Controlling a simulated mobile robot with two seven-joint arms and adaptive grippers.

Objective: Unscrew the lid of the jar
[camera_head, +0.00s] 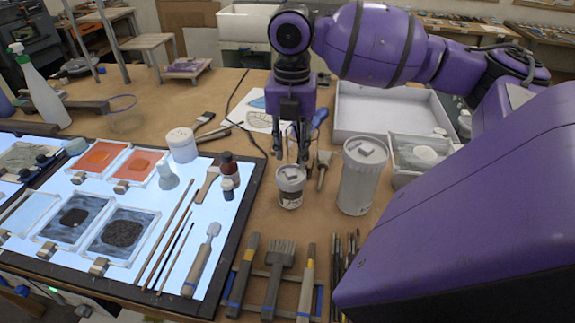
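A small jar (290,193) with a pale lid (291,172) and a printed label stands upright on the brown table, just right of the light panel. My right gripper (299,158) points down close above and slightly behind this lid. Its two fingers are apart with a gap between them, and nothing shows held. I cannot tell whether a fingertip touches the lid. My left gripper is not in view.
A tall canister (357,186) stands right of the jar, with a white tray (388,109) behind it. A small brown bottle (228,166) and a white jar (182,146) stand to the left. Brushes (278,262) lie in front. My purple arm covers the right side.

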